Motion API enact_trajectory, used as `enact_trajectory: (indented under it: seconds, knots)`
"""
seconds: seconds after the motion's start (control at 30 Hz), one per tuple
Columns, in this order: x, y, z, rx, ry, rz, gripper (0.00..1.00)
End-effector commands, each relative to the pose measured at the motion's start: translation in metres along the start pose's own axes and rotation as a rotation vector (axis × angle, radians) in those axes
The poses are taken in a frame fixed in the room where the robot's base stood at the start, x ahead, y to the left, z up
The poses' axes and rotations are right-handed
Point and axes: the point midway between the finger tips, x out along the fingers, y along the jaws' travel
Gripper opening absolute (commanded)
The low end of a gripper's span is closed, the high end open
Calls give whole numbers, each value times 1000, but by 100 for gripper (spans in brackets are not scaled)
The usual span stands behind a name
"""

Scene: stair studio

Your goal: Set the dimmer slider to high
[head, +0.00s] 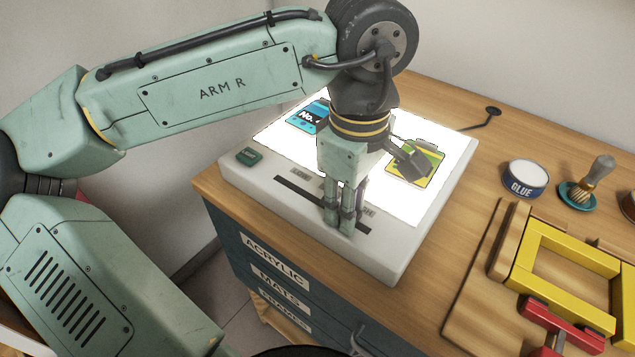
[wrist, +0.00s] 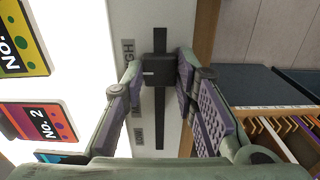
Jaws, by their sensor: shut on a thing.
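The dimmer slider's dark knob (wrist: 158,71) sits in a long black slot (wrist: 159,112) on the light box's white front rim. In the wrist view it is beside the lower part of the label ending in "GH" (wrist: 128,50), with a short stretch of slot beyond it and a longer stretch back toward the "LOW" label (wrist: 138,135). My gripper (head: 341,224) is shut on the knob, one finger on each side. In the head view the fingers hide the knob; the slot (head: 293,188) shows on both sides of them.
The light box (head: 392,255) glows brightly on a wooden cabinet (head: 450,105). Cards lie on its lit panel, a blue one (head: 303,118) and a yellow one (head: 432,160). A glue tin (head: 525,178), a brush (head: 597,175) and a yellow frame (head: 528,262) in a clamp are to the right.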

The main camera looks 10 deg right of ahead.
Motion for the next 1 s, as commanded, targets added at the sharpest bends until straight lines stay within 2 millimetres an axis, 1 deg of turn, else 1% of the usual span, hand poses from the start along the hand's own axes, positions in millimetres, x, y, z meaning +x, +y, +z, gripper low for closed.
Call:
enact_trajectory:
  seconds: [0.13, 0.43, 0.47, 0.73, 1.0]
  knots:
    - [0, 0, 6, 0, 0, 1, 0]
    - [0, 0, 8, 2, -6, 2, 0]
    - [0, 0, 8, 2, -6, 2, 28]
    - [0, 0, 6, 0, -2, 2, 46]
    - [0, 0, 6, -1, 0, 2, 47]
